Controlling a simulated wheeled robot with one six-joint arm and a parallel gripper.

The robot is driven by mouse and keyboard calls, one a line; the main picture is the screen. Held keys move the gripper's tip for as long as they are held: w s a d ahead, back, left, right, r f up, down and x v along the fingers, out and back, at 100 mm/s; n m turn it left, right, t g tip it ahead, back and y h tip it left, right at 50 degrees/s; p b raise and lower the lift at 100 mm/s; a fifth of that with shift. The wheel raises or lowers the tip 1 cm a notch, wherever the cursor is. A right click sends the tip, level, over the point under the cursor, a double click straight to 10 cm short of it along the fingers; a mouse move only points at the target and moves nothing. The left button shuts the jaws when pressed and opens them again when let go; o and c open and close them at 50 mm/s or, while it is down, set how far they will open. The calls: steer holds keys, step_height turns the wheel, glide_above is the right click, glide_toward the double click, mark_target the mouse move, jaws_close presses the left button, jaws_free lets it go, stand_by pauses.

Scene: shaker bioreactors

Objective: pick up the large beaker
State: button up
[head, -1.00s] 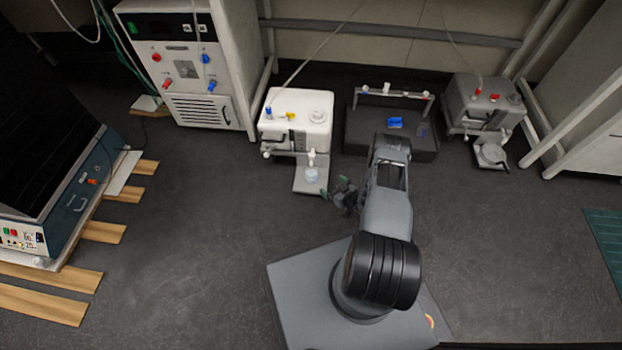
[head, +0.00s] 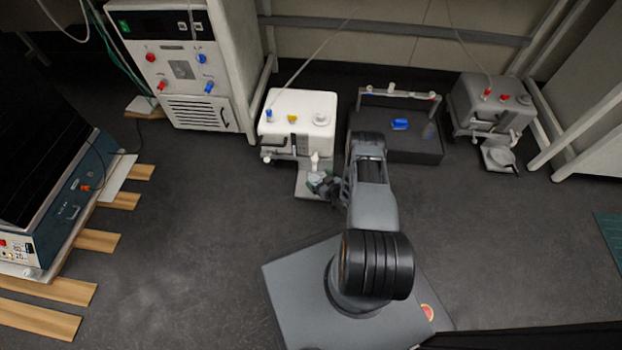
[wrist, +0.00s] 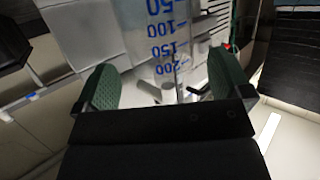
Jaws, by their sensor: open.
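The large beaker (wrist: 165,38) is clear with blue graduation marks, which read upside down in the wrist view. It lies between the two green-padded fingers of my gripper (wrist: 164,84), with a visible gap to each pad. In the head view my gripper (head: 322,184) is at the small tray in front of the white machine (head: 298,118). There the gripper hides most or all of the beaker. The jaws are open and hold nothing.
A dark box with a rail (head: 415,148) stands right of the white machine. A grey machine (head: 490,105) with a small platform is farther right. A large white cabinet (head: 180,70) stands back left, and a blue shaker unit (head: 70,200) is at left.

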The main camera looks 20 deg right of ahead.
steer(key=shift+x, duration=0.95)
steer(key=shift+r, duration=0.1)
steer(key=c, duration=1.2)
